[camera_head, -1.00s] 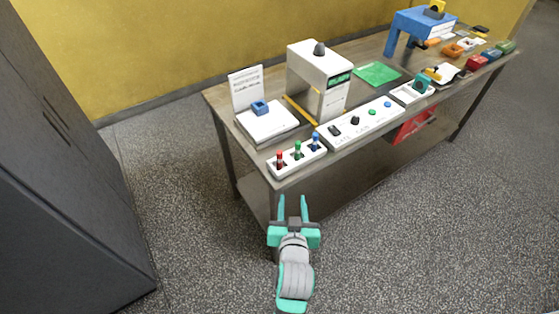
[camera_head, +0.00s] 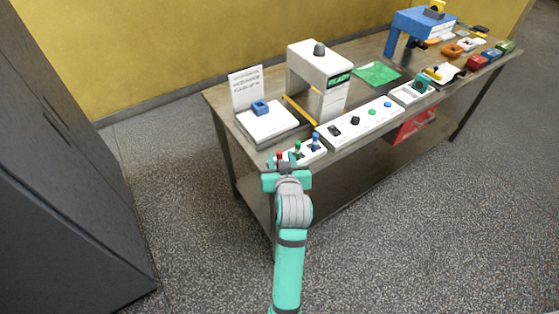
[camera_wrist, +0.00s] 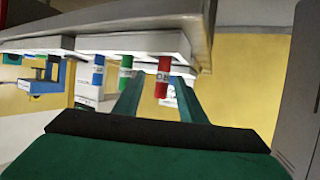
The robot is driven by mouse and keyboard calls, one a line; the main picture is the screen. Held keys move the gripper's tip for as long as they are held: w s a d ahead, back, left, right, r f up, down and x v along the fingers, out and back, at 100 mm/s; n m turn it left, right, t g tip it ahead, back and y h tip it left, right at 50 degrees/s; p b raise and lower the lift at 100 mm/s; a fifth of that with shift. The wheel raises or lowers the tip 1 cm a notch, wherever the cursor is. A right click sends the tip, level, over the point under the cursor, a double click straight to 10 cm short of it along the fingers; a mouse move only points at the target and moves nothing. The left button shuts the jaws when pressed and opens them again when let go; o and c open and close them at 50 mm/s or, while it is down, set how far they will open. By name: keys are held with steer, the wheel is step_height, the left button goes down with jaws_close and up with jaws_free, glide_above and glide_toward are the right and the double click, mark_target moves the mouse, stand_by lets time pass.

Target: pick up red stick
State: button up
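The red stick (camera_head: 279,154) stands at the left end of a white holder (camera_head: 319,156) on the near left corner of the table. Its lower part is hidden behind my gripper (camera_head: 286,167) in the head view. The wrist view looks upside down. There the red stick (camera_wrist: 161,86) shows between the two teal fingers of my gripper (camera_wrist: 158,97), nearer the right one. The fingers are apart and the gripper is open. I cannot tell how deep the stick sits between them. A green stick (camera_head: 298,146) and a blue stick (camera_head: 315,141) stand in the same holder.
A white panel with knobs (camera_head: 352,128) lies right of the holder. A white scale-like box with a blue piece (camera_head: 260,107) is behind. A white arch with a "READY" display (camera_head: 320,62) stands further back. A dark cabinet (camera_head: 62,170) is at the left, with free floor between.

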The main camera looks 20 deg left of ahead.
steer(key=shift+x, duration=2.65)
steer(key=shift+a+r, duration=0.2)
steer(key=shift+c, duration=0.5)
jaws_close()
